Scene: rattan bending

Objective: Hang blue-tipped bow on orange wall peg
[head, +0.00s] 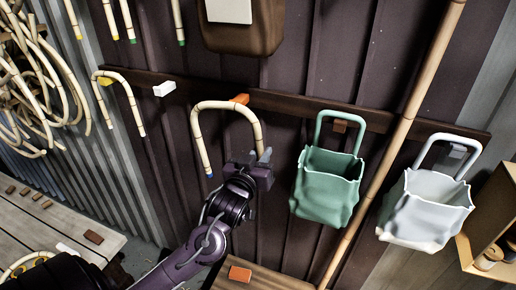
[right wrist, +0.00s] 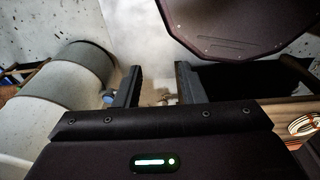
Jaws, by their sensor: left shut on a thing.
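The blue-tipped bow (head: 228,104) is a pale cane bent into an upside-down U, in front of the wall in the head view. Its blue tip (head: 210,176) points down on the left leg. My left gripper (head: 264,158) is shut on the lower end of its right leg. The orange wall peg (head: 239,98) shows at the top of the bend, on the dark rail. The bend overlaps it in the picture; I cannot tell whether the bow rests on it. My right gripper (right wrist: 158,92) shows in the right wrist view, fingers apart, nothing clearly between them.
A white peg (head: 164,89) is bare to the left. Another bow (head: 122,79) hangs at a yellow peg (head: 105,81). A green bag (head: 325,186) and white bag (head: 427,209) hang right. A long pole (head: 399,139) leans between them. Cane coils (head: 43,85) hang far left.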

